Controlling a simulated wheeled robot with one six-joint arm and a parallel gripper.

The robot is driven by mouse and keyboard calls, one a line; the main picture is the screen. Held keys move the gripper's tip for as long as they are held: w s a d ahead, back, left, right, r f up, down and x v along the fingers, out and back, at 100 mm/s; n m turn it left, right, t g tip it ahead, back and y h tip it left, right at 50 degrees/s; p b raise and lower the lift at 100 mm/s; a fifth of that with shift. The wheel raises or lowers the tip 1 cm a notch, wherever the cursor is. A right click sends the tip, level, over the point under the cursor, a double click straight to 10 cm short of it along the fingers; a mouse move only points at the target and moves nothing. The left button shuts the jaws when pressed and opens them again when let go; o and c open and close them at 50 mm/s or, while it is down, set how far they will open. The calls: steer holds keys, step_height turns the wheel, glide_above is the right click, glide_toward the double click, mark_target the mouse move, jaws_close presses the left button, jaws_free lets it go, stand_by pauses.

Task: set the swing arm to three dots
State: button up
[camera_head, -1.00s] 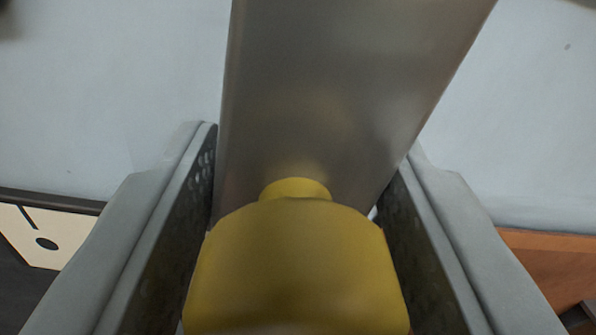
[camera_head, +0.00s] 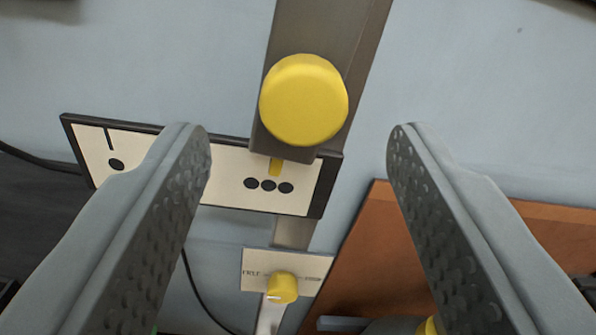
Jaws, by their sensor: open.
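The swing arm is a grey metal bar (camera_head: 333,30) with a round yellow knob (camera_head: 303,100) near its lower end. A yellow pointer (camera_head: 276,167) at its tip stands over the three dots (camera_head: 268,185) on the cream dial plate (camera_head: 225,178). A one-dot mark (camera_head: 116,164) shows at the plate's left; the plate's middle-left is hidden behind my left finger. My gripper (camera_head: 298,150) is open and empty, its fingers apart on either side of the knob and not touching it in the picture.
A small label plate (camera_head: 262,265) with a smaller yellow knob (camera_head: 283,287) sits below the dial. A brown-orange panel (camera_head: 375,255) is at the lower right. A black cable (camera_head: 190,280) hangs at the left. Pale blue wall surrounds the bar.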

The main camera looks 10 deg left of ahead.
steer(key=v, duration=0.9)
steer(key=shift+s, duration=0.15)
steer(key=s+r+m+t+h, duration=0.1)
steer(key=s+r+m+h, duration=0.15)
steer(key=s, duration=0.55)
steer(key=s+r+m+t+h, duration=0.1)
steer(key=s+h, duration=0.2)
steer(key=s, duration=0.5)
steer(key=s+a+f+m+g, duration=0.1)
steer(key=s+f, duration=0.3)
steer(key=s, duration=0.4)
steer(key=s+a+f+m, duration=0.1)
steer(key=s+f, duration=0.3)
steer(key=s, duration=0.5)
steer(key=shift+s+a+f+g, duration=0.25)
steer(key=shift+s+a+g, duration=0.05)
steer(key=shift+a+g, duration=0.15)
steer(key=shift+o, duration=0.4)
steer(key=shift+w, duration=0.1)
